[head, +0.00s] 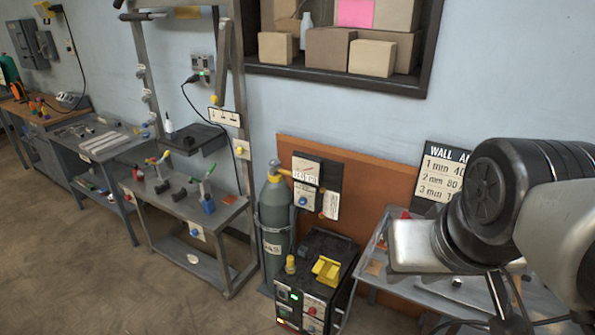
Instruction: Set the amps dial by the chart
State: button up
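The chart (430,180) is a dark board with white strips against the back wall. It reads "WALL A…", "1 mm 40", "2 mm 80" and "3 mm", with its right part hidden behind my arm. A black welder box (330,258) stands on the floor by the gas cylinder. Its front has a small green-lit display and a red knob (312,310) with a blue knob below it. Their labels are too small to read, so I cannot tell which is the amps dial. My gripper (412,247) is at the right, above the metal table, apart from the welder; its fingers cannot be made out.
A grey-green gas cylinder (275,213) stands left of the welder. A metal table (540,300) with thin dark bars lies under my arm. A steel cart (185,205) with tools stands left. An orange-brown panel (365,200) backs the welder. Floor at front left is clear.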

aim_at(311, 311)
jog(key=j+u, duration=0.1)
jog(key=u, duration=0.15)
jog(key=k+j+z, duration=0.15)
jog(key=j, duration=0.15)
jog(key=i+j+z, duration=0.45)
jog(key=z, duration=0.3)
jog(key=i+j+z, duration=0.15)
jog(key=j+z, duration=0.6)
jog(key=i+j+z, duration=0.1)
jog(key=j+z, duration=0.25)
jog(key=j, duration=0.15)
jog(key=j+z, duration=0.4)
jog(key=k+j+z, duration=0.1)
jog(key=k, duration=0.25)
jog(key=k+j+z, duration=0.15)
jog(key=k, duration=0.2)
